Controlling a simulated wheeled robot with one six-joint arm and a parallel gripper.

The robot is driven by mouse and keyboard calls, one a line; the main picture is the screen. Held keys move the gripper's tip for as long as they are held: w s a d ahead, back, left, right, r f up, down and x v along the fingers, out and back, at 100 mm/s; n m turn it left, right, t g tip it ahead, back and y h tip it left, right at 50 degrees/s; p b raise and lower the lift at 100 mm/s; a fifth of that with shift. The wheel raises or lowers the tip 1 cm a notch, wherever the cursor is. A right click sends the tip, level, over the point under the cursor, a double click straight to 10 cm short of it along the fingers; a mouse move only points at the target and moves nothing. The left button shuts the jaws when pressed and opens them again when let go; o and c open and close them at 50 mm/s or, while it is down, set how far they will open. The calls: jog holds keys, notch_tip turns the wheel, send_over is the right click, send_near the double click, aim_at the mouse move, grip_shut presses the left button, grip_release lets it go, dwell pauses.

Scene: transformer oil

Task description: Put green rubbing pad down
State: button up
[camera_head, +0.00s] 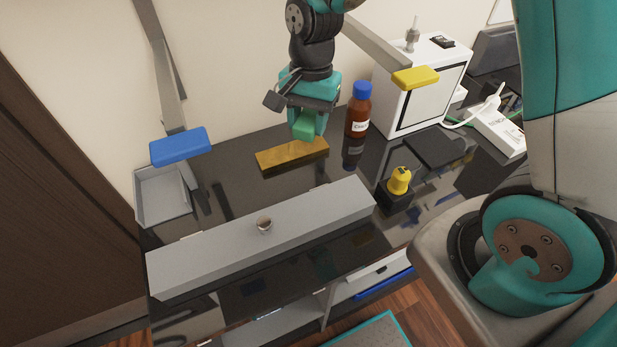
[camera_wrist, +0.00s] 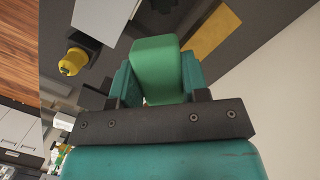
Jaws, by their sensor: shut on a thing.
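My gripper (camera_head: 309,122) is shut on the green rubbing pad (camera_head: 303,129). The pad is a small green block held between the teal fingers. In the head view it appears just above or in front of the yellow-brown flat block (camera_head: 291,154) on the black table; whether they touch I cannot tell. In the wrist view the green pad (camera_wrist: 158,68) sticks out beyond my gripper (camera_wrist: 155,82). The yellow-brown block (camera_wrist: 212,33) shows behind and to the right of it there.
A brown bottle with a blue cap (camera_head: 358,112) stands right of my gripper. A yellow-topped item (camera_head: 398,181), a white box (camera_head: 430,85), a blue pad (camera_head: 180,146) and a grey tray (camera_head: 163,206) are around.

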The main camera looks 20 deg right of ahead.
aim_at(308, 184)
notch_tip(308, 184, down, 16)
jog(key=p, duration=0.2)
jog(key=shift+f+p, duration=0.15)
jog(key=shift+p, duration=0.2)
jog(key=shift+f, duration=0.2)
jog(key=o, duration=0.9)
jog(key=shift+d, duration=0.1)
